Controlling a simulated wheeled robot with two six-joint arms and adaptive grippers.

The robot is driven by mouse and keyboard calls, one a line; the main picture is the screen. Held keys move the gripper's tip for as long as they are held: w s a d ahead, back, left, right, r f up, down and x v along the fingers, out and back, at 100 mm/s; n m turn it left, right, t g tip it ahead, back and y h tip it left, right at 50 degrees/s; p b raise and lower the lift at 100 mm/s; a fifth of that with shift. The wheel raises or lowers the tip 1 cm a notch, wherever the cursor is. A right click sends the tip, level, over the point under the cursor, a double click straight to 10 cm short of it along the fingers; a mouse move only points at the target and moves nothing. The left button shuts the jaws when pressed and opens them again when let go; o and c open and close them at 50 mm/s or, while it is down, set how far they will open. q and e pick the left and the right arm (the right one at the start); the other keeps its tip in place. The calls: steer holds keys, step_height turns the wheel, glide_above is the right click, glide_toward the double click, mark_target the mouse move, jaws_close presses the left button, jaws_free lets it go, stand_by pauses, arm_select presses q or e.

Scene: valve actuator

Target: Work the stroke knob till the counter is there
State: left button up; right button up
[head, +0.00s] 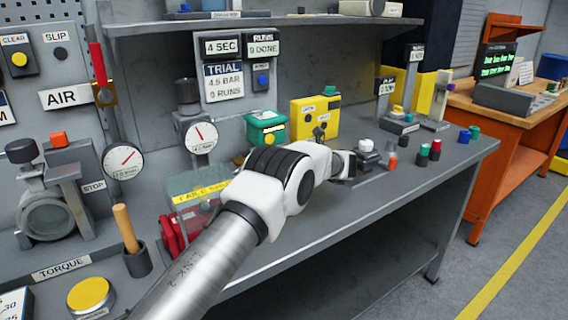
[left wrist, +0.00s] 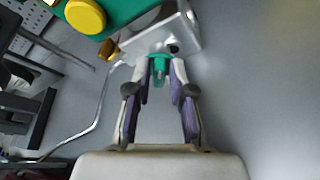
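My left gripper (head: 345,165) reaches over the bench in the head view, right of the yellow box (head: 305,120). In the left wrist view a teal knob (left wrist: 160,68) sits between the tips of my left gripper (left wrist: 162,75), beneath a metal bracket (left wrist: 180,35). I cannot tell whether the fingers press on it. A green base with a round yellow button (left wrist: 85,15) is at the top left. A black RUNS counter (head: 263,46) hangs on the back wall and reads DONE after a small digit, perhaps 9. My right gripper is not visible.
A TRIAL card (head: 224,82) hangs below a 4 SEC display (head: 222,44). A green box (head: 266,127), dial gauges and a clear-covered box (head: 200,190) stand left. Several small coloured knobs lie on the bench (head: 445,160) at right. An orange bench (head: 520,115) stands beyond.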

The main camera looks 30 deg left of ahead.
arm_select(q)
steer(key=shift+d, duration=0.1)
steer(key=v, duration=1.1)
steer(key=shift+s+d+r, duration=0.1)
steer(key=shift+d+r, duration=0.05)
steer(key=shift+d, duration=0.25)
